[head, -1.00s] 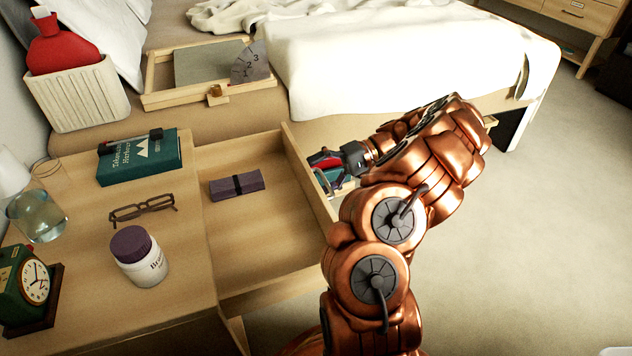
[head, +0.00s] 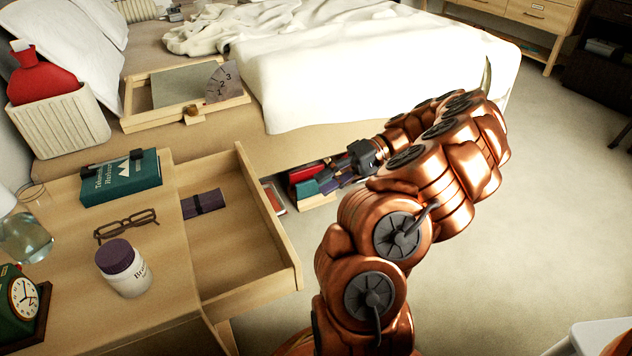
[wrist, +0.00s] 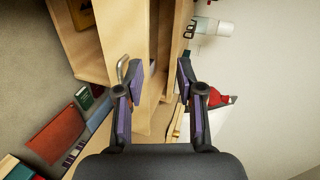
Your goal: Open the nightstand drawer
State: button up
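The nightstand (head: 75,235) stands at the left in the head view. Its drawer (head: 235,235) is pulled well out, with a dark purple case (head: 201,203) inside. My gripper (head: 348,172) is beyond the drawer's front panel (head: 268,215), apart from it; its fingers are hard to make out there. In the wrist view my gripper (wrist: 159,75) is open, with nothing held between its purple-padded fingers. The drawer's front panel (wrist: 143,30) shows ahead of the fingers, and a metal handle (wrist: 123,68) shows beside the left fingertip. The handle is not visible in the head view.
A green book (head: 120,178), glasses (head: 127,224), a pill bottle (head: 124,268) and a clock (head: 25,297) are on the nightstand top. The bed (head: 370,75) is behind. Books (head: 308,185) lie low past the drawer. The floor (head: 530,220) at right is clear.

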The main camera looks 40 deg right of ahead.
jog(key=shift+m+g, duration=0.3)
jog(key=shift+m, duration=0.1)
jog(key=w+f, duration=0.1)
jog(key=w+d+f+p, duration=0.1)
jog(key=w+d+p, duration=0.1)
jog(key=w, duration=0.1)
jog(key=shift+w+f, duration=0.1)
jog(key=shift+f, duration=0.3)
jog(key=shift+s+d+r+p, duration=0.15)
jog(key=shift+d+p, duration=0.3)
jog(key=shift+p, duration=0.95)
jog(key=shift+s+d+p, duration=0.25)
jog(key=shift+d+p, duration=0.15)
jog(key=shift+p, duration=1)
jog(key=shift+d+p, duration=0.2)
jog(key=shift+p, duration=0.25)
jog(key=shift+s+d+r+p, duration=0.15)
jog(key=shift+d+p, duration=0.15)
jog(key=shift+p, duration=0.4)
jog(key=shift+s+d+r+p, duration=0.15)
jog(key=shift+d+p, duration=0.4)
jog(key=shift+p, duration=0.85)
jog(key=shift+s+d+p, duration=0.15)
jog(key=shift+d+p, duration=0.2)
jog(key=shift+p, duration=0.6)
